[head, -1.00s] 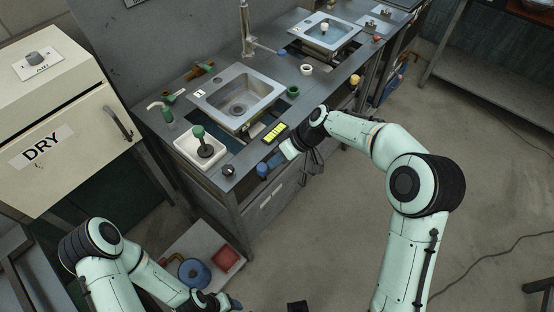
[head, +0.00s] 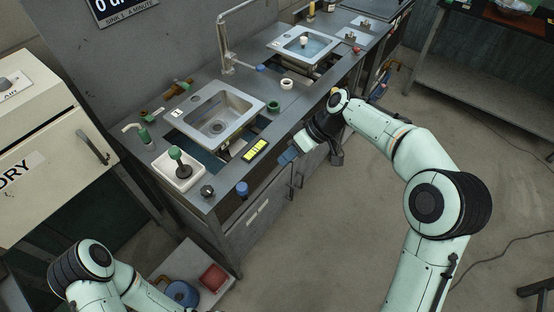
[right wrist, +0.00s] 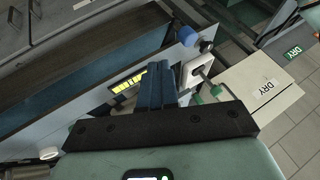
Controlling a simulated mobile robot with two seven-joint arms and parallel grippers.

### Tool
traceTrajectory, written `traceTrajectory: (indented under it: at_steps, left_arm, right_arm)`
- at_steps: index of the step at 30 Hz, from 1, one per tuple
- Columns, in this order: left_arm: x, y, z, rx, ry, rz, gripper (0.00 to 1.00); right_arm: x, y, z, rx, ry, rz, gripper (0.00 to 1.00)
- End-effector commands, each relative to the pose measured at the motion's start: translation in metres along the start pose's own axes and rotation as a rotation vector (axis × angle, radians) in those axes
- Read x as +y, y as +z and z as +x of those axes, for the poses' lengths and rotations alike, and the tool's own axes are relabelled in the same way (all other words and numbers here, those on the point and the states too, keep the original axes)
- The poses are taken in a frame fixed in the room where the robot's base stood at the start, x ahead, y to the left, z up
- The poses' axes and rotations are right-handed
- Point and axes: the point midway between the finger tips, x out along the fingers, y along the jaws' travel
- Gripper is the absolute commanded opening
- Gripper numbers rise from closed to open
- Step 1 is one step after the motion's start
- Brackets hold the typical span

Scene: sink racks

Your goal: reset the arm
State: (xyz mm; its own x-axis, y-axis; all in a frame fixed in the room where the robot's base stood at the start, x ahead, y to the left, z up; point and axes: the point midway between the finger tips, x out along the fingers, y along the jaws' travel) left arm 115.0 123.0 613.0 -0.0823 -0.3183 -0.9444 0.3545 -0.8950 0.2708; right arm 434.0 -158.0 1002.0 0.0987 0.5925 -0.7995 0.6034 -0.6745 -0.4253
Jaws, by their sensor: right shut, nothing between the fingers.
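My right gripper (head: 288,158) hangs beside the front edge of the metal sink counter (head: 228,186), right of the yellow-lit display (head: 255,150). It holds nothing. In the right wrist view its blue fingers (right wrist: 156,82) are together, in front of the display (right wrist: 128,82). A blue knob (head: 242,187) on the counter front is apart from the gripper; a blue knob also shows in the right wrist view (right wrist: 187,36). My left arm (head: 95,268) is at the lower left and its gripper is out of frame.
The near sink (head: 222,122) and far sink (head: 303,45) are set in the counter. A white tray with a green-handled plunger (head: 177,165) is at its near end. A cream DRY cabinet (head: 45,150) stands left. A low shelf holds a red block (head: 213,277).

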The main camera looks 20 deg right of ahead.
Motion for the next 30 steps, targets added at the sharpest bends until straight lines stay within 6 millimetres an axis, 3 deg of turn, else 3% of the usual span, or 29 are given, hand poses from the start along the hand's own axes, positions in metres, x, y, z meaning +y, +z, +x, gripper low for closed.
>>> traceTrajectory:
  at_steps: [9,11,14,17,22,26,30]
  left_arm:
    - [0.000,0.000,0.000,0.000,0.000,0.000,0.60]
    - [0.000,0.000,0.000,0.000,0.000,0.000,0.60]
    - [0.000,0.000,0.000,0.000,0.000,0.000,0.60]
    - [0.000,0.000,0.000,0.000,0.000,0.000,0.60]
    - [0.000,0.000,0.000,0.000,0.000,0.000,0.60]
    - [0.000,0.000,0.000,0.000,0.000,0.000,0.60]
    - [0.000,0.000,0.000,0.000,0.000,0.000,0.60]
  right_arm:
    - [0.001,0.002,-0.001,-0.004,0.000,0.008,0.00]
    - [0.006,0.007,0.008,-0.010,0.005,0.032,0.00]
    - [0.022,0.027,0.043,-0.037,0.021,0.117,0.00]
    - [0.043,0.065,0.096,-0.076,0.058,0.252,0.00]
    - [0.059,0.158,0.189,-0.150,0.138,0.492,0.00]
    - [0.047,0.240,0.245,-0.199,0.199,0.659,0.00]
    - [0.012,0.323,0.284,-0.232,0.250,0.816,0.00]
